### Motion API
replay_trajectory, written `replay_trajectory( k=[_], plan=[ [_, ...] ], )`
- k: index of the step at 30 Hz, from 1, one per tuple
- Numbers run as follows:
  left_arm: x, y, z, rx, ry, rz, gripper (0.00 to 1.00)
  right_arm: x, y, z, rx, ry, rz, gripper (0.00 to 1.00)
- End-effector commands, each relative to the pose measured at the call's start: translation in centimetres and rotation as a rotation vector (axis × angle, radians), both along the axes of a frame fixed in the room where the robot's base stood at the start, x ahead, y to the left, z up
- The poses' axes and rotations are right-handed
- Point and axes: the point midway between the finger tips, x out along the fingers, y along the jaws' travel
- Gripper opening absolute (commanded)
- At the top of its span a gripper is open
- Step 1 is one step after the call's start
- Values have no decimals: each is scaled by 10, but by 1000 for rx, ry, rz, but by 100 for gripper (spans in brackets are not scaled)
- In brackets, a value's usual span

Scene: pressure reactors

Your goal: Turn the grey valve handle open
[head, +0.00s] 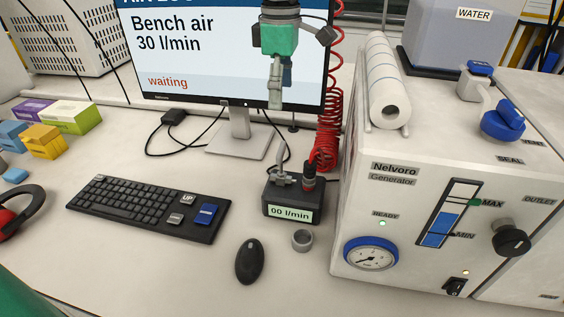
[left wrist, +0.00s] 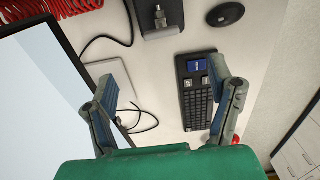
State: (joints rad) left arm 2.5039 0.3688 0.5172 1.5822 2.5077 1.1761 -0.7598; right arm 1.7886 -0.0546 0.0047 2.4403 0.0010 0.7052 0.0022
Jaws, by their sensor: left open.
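The grey valve handle (head: 282,164) stands on top of a small black flow box (head: 291,206) whose display reads "00 l/min". In the left wrist view the handle (left wrist: 160,18) shows at the top on the dark box (left wrist: 160,30). My left gripper (head: 278,98) hangs in front of the monitor, fingers down, above and apart from the handle. In the left wrist view its two fingers (left wrist: 163,78) are spread with nothing between them. My right gripper is not in view.
The monitor (head: 225,50) reads "Bench air 30 l/min" and "waiting". A red coiled hose (head: 330,125) rises behind the box. The Nelvoro generator (head: 400,215) stands to the right. A keyboard (head: 150,205), mouse (head: 250,261) and grey ring (head: 302,239) lie in front.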

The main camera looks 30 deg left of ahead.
Motion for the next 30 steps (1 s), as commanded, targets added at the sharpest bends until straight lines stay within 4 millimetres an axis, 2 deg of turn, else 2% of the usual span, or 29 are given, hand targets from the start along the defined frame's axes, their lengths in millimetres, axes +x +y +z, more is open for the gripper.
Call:
replay_trajectory(
  k=[1, 5, 8, 21, 25, 30],
  plan=[
    [0, 0, -6, 0, -1, 0, 76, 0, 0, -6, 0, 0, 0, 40],
    [0, 0, -12, 0, -1, -1, 76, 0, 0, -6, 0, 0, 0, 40],
    [0, 0, -25, 2, 2, -1, 76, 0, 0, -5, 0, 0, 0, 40],
    [-1, 0, -115, 2, 3, -1, 76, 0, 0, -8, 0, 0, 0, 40],
    [0, 0, -131, 2, 1, -1, 76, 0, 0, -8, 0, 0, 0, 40],
    [0, 0, -141, 0, 0, 0, 76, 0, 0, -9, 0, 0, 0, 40]
  ],
)
